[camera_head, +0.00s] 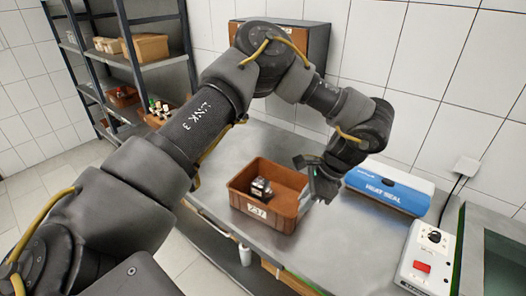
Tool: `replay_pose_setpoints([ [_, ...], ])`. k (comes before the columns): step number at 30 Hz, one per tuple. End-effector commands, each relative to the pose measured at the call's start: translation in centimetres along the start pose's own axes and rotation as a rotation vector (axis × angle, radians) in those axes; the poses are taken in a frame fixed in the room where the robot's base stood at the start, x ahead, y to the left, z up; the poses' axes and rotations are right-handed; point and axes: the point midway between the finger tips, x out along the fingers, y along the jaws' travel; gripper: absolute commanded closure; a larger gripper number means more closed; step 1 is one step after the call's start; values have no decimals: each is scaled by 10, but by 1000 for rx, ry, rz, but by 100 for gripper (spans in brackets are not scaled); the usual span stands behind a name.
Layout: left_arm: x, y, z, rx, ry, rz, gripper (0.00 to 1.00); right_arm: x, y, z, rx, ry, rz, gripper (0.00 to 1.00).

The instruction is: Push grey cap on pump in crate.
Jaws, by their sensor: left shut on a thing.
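A brown crate (258,212) with a white label stands on the metal bench. My left arm reaches in from the left and bends over the bench. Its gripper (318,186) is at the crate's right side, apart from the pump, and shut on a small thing. That thing is mostly hidden by the fingers; it seems to be the grey cap, but I cannot make out its shape. No cap shows clearly on the pump at this size. My right gripper is not in view.
A blue and white heat sealer (391,188) lies behind my gripper at the right. A control box (424,262) with a red switch stands at the front right. A brown cabinet (318,42) is at the back. Bare bench (345,245) lies right of the crate.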

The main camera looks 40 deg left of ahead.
Motion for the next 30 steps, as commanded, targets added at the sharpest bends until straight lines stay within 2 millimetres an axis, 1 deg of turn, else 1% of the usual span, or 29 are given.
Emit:
replay_pose_setpoints([
  [1,-2,-12,0,137,-3,-59,100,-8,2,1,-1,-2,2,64],
  [6,8,-60,6,633,6,-257,100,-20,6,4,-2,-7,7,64],
  [9,16,-88,16,887,11,-362,100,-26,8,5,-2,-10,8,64],
  [15,33,-136,44,1283,15,-528,100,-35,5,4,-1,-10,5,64],
  [21,51,-173,78,1569,13,-644,100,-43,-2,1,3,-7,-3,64],
  [27,61,-195,103,1745,11,-716,100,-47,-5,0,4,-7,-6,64],
  [30,64,-201,111,1798,10,-740,100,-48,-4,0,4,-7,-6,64],
])
